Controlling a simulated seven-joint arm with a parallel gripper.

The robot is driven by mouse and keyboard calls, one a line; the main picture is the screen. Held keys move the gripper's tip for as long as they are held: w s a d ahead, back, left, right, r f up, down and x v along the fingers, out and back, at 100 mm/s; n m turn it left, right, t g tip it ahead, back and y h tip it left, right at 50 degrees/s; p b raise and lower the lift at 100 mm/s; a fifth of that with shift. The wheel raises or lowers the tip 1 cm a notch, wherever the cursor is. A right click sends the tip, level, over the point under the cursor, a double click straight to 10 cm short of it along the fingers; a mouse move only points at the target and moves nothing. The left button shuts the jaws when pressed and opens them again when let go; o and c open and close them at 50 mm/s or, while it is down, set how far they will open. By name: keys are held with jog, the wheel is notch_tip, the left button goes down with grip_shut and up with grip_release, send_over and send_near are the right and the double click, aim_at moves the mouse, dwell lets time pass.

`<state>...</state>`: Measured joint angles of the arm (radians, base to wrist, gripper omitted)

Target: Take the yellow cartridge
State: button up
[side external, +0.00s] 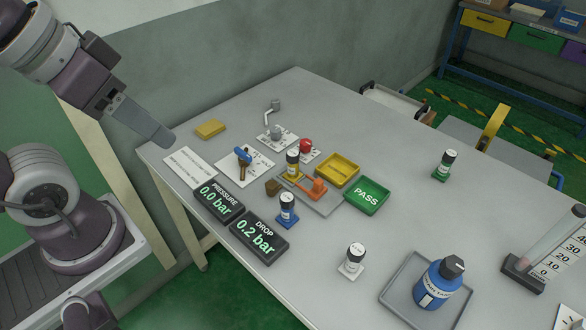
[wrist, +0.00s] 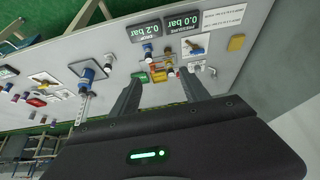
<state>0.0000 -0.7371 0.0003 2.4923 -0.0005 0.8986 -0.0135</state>
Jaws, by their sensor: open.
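A blue cartridge (side external: 287,209), brown block (side external: 272,187), yellow tray (side external: 338,170) and red knob (side external: 306,146) crowd around it. A green PASS tray (side external: 367,195) is to the right. Pressure displays (side external: 219,198) line the front edge. Green (side external: 446,163) and white (side external: 353,259) cartridges stand apart.

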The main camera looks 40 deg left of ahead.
jog(key=w+n+g, duration=0.2)
jog(key=w+n, duration=0.3)
jog(key=w, duration=0.7)
jog(key=n+g, duration=0.3)
jog(key=n, duration=0.6)
send_over(293, 165)
jog(key=s, duration=0.2)
notch_tip(293, 165, down, 18)
jog(key=w+f+n, duration=0.1)
jog(key=f, duration=0.4)
jog(key=w+f+n, duration=0.1)
jog(key=f, duration=0.3)
jog(key=w+a+f+n, duration=0.1)
jog(key=f, duration=0.4)
jog(key=shift+f+g, duration=0.3)
jog(key=shift+f, duration=0.05)
grip_shut()
